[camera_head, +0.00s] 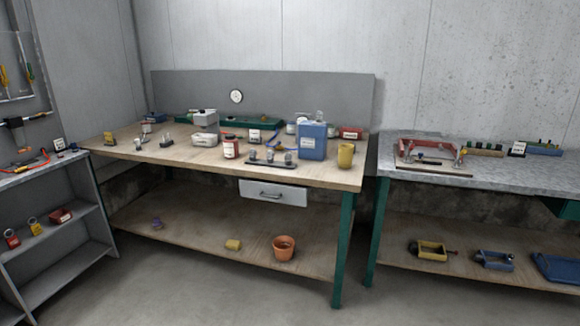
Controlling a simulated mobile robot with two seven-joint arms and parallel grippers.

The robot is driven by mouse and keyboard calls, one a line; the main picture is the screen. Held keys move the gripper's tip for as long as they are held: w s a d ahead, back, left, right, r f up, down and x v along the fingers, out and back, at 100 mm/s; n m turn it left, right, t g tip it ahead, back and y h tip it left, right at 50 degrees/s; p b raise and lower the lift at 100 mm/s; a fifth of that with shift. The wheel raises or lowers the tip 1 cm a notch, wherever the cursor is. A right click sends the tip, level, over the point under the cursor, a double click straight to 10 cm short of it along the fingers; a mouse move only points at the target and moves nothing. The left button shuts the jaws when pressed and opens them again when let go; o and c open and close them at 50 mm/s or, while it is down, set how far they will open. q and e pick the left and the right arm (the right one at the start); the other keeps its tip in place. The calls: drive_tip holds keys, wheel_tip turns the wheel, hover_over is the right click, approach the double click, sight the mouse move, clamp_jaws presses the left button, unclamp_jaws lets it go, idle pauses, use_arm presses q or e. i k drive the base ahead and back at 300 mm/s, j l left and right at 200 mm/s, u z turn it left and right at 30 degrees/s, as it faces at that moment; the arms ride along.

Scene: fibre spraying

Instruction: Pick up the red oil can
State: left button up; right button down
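Neither of my grippers shows in the head view.
A blue canister (312,142) and a yellow cup (345,155) stand on the bench's right part. A dark strip with small parts (277,163) lies near the front edge. A grey-topped table (430,174) stands right, shelves (60,245) left. The floor in front is clear.

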sight(231, 147)
drive_tip(key=i+l+u, duration=0.1)
drive_tip(key=i+u, duration=0.3)
drive_tip(key=i, duration=0.95)
drive_tip(key=i+z, duration=0.1)
drive_tip(key=i, duration=0.85)
drive_tip(key=i+j, duration=0.15)
drive_tip(key=i, duration=0.8)
drive_tip(key=l+z, duration=0.05)
